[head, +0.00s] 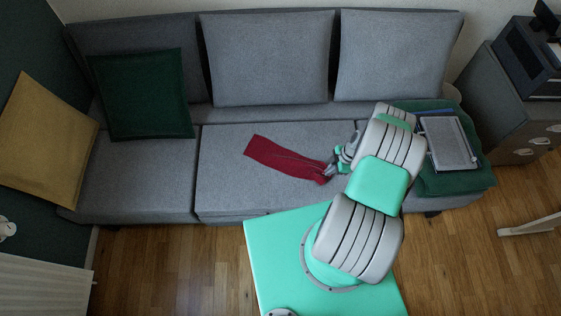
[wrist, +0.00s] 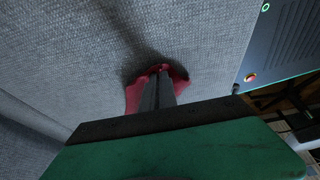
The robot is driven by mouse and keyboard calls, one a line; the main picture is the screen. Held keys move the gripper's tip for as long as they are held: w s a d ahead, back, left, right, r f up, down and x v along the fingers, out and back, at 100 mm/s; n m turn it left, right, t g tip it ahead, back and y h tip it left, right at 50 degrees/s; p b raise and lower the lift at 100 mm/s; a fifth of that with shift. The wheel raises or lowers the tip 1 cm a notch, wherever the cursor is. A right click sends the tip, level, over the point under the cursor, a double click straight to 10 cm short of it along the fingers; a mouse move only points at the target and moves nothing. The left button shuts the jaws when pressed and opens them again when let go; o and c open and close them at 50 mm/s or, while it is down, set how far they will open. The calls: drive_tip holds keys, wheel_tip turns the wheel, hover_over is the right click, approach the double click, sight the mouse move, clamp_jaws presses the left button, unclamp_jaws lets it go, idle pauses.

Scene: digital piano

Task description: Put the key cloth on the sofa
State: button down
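The key cloth (head: 285,157) is a dark red strip lying mostly flat and slantwise on the sofa's (head: 235,190) grey middle seat. Its right end is bunched at my gripper (head: 332,170), which reaches down to the seat. In the wrist view, my gripper (wrist: 158,75) has its fingers close together, with red folds of the cloth (wrist: 133,92) on both sides of them. The fingers look shut on the cloth, at or very near the seat fabric. The fingertips themselves are hidden in the folds and shadow.
A dark green cushion (head: 142,95) and grey back cushions (head: 268,60) line the sofa. A yellow cushion (head: 45,128) leans at the left end. A silver device (head: 447,143) lies on a green blanket (head: 462,183) at the right. The left seat is clear.

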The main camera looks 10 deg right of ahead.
drive_tip(key=c, duration=1.2)
unclamp_jaws()
